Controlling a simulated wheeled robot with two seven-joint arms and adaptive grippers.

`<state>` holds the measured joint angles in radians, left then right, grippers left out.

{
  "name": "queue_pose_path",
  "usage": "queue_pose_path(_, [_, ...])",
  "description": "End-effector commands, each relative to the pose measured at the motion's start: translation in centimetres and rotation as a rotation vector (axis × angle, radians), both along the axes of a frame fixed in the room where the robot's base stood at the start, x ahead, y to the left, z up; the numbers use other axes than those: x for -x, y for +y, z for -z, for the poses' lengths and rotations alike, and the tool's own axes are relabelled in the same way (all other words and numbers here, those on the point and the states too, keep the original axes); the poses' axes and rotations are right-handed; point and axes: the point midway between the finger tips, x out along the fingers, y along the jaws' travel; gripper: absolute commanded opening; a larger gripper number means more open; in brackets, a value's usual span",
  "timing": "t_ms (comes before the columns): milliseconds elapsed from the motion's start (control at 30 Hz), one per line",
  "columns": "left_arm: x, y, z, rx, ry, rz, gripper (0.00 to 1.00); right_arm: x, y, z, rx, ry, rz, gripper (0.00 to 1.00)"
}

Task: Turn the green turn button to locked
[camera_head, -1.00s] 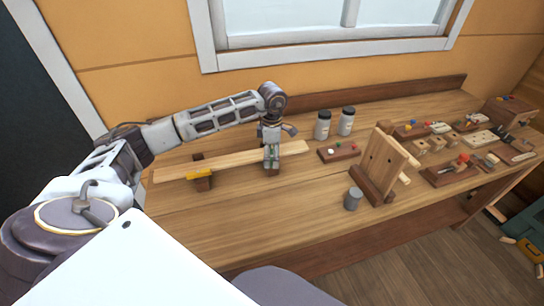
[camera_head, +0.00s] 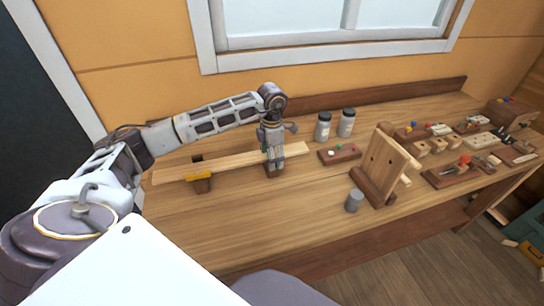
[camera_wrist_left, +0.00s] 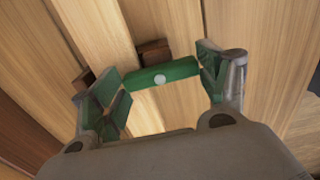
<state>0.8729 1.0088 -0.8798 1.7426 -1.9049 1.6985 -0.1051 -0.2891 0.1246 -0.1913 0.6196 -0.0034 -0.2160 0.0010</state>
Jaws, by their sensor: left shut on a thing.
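The green turn button (camera_wrist_left: 160,76) is a short bar with a pale round pivot at its middle, seen in the left wrist view. It lies between the two fingers of my left gripper (camera_wrist_left: 160,85), which are shut on its ends. In the head view my left gripper (camera_head: 274,168) points down at the right part of a long pale plank (camera_head: 235,160). My right gripper is not in view.
A yellow-topped block (camera_head: 200,181) sits at the plank's left part. Two jars (camera_head: 323,127), a small peg tray (camera_head: 339,154), an upright wooden board (camera_head: 385,160) and a grey cup (camera_head: 354,200) stand to the right. The bench front (camera_head: 270,220) is clear.

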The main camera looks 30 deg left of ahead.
Motion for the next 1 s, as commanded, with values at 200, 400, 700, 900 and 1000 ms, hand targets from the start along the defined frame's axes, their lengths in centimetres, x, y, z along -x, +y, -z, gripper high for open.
queue_pose_path(200, [-0.1,0.1,-0.2,0.0,-0.004,-0.003,0.88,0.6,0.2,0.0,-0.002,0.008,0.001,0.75])
queue_pose_path(400, [-0.1,0.0,-0.1,0.001,-0.002,-0.002,0.96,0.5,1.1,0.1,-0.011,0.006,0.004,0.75])
queue_pose_path(700, [0.0,0.0,-0.2,0.0,-0.001,-0.001,0.96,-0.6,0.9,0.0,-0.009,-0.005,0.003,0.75])
queue_pose_path(900, [-0.1,0.0,-1.2,0.001,-0.002,0.0,0.96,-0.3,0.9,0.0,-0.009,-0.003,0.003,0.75])
queue_pose_path(1000, [-0.1,0.0,-2.2,0.0,-0.004,0.0,0.96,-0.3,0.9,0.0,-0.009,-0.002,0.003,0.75])
